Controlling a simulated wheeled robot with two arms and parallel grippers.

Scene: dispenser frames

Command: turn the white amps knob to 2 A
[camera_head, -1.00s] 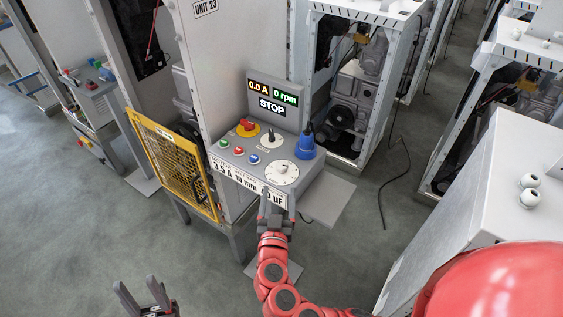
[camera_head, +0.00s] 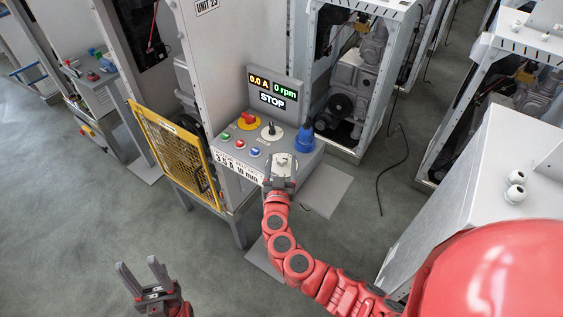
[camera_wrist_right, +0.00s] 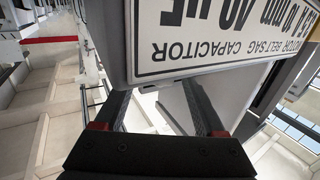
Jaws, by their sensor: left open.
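The white knob (camera_head: 284,160) is a round white dial at the front right of the grey control panel. Its lower part is hidden behind my right gripper (camera_head: 281,178), and its setting cannot be read. In the right wrist view my right gripper (camera_wrist_right: 155,95) has its fingers apart with nothing between them. The panel's label plate (camera_wrist_right: 225,35) is upside down just beyond the fingers, and the knob is out of that view. The display (camera_head: 273,87) reads 0.0 A, 0 rpm and STOP. My left gripper (camera_head: 139,268) is open and empty at the lower left, far from the panel.
Beside the knob are a blue plug (camera_head: 305,138), a black selector (camera_head: 271,130) and a red switch on a yellow base (camera_head: 249,120). Several small buttons line the left. A yellow mesh guard (camera_head: 175,150) stands left of the panel.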

